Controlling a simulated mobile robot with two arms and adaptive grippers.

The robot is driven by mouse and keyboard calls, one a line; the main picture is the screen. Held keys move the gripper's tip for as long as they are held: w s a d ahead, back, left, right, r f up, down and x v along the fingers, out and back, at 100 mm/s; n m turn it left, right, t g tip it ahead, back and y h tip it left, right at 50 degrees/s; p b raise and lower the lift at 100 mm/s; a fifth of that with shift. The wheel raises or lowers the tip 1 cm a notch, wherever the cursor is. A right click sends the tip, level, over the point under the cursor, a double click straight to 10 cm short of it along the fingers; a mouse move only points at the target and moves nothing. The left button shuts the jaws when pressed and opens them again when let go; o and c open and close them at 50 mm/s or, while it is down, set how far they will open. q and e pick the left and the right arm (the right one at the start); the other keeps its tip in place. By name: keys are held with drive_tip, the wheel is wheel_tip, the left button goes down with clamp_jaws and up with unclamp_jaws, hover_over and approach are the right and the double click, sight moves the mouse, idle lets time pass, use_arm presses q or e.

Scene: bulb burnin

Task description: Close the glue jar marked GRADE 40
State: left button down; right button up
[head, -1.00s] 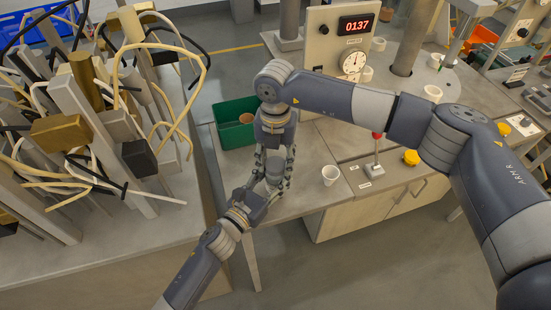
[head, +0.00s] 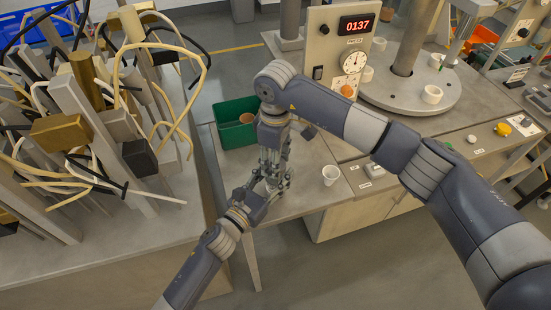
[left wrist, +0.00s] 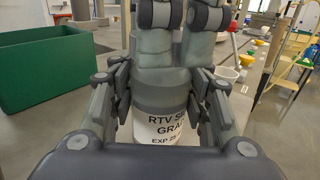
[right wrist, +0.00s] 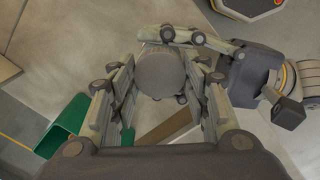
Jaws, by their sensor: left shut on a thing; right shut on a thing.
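The glue jar (left wrist: 160,128) stands upright in the left wrist view, with a white label reading "RTV S…", "GRA…" and "EXP 25"; the grade number is hidden. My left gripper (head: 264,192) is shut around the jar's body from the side. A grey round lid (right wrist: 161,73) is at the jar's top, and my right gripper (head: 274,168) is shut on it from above. The lid (left wrist: 165,80) shows directly above the label, in line with the jar. I cannot tell whether it is fully screwed down. In the head view the grippers hide most of the jar.
A green bin (head: 236,130) with a round brown thing in it stands behind the grippers. A gauge panel (head: 340,50) showing 0137 is at the back. A rack of bars and cables (head: 100,110) fills the left.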

drive_tip(key=shift+r, duration=0.1)
drive_tip(key=o, duration=0.7)
drive_tip(key=shift+r, duration=2.2)
drive_tip(key=shift+c, duration=0.4)
